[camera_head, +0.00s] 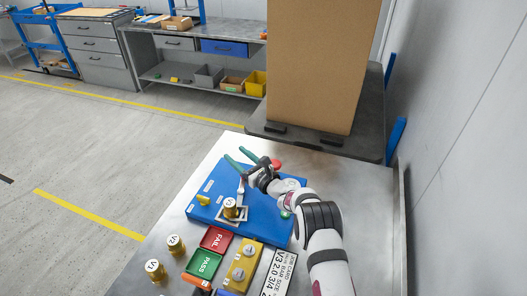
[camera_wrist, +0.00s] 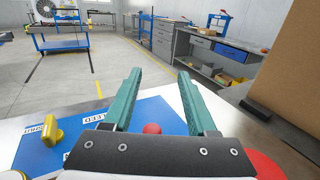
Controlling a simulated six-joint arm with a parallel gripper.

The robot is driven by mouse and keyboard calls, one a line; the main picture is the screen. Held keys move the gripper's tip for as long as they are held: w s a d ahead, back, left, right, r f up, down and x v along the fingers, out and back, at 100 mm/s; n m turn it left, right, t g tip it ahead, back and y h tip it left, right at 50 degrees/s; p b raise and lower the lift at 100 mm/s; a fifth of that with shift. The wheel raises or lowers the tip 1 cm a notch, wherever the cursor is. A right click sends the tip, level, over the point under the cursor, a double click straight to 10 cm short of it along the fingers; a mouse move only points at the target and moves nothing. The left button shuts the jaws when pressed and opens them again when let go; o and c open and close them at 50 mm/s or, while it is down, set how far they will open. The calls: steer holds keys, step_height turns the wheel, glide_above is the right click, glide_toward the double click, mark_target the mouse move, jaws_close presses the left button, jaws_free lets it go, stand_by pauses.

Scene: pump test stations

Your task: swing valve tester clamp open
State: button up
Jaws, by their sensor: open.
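The valve tester is a blue plate (camera_head: 262,222) on the metal table. A brass valve marked V1 (camera_head: 230,208) stands in a grey square seat on it. A slim silver piece (camera_head: 241,189), perhaps part of the clamp, rises just behind the valve. My gripper (camera_head: 241,157) is open and empty, with its green fingers above the plate's far edge. In the wrist view, the open fingers (camera_wrist: 158,73) point outward past the plate (camera_wrist: 100,122). A red ball (camera_wrist: 152,128) shows between the finger bases; I cannot tell if it is the clamp's handle. My wrist hides part of the plate.
A yellow handle (camera_head: 203,200) sits on the plate's left side. Brass valves V2 (camera_head: 175,244) and V3 (camera_head: 154,269) stand at the front left. Red FAIL (camera_head: 216,239) and green PASS (camera_head: 203,264) pads lie nearby. A tall cardboard box (camera_head: 318,65) stands behind the table.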

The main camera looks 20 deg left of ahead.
steer(key=d+r, duration=0.2)
steer(key=d, duration=0.1)
steer(key=d+r, duration=0.2)
steer(key=d, duration=0.2)
steer(key=w+d+r, duration=0.1)
steer(key=d+r, duration=0.1)
steer(key=d, duration=0.1)
steer(key=shift+d, duration=0.4)
steer(key=shift+r, duration=0.1)
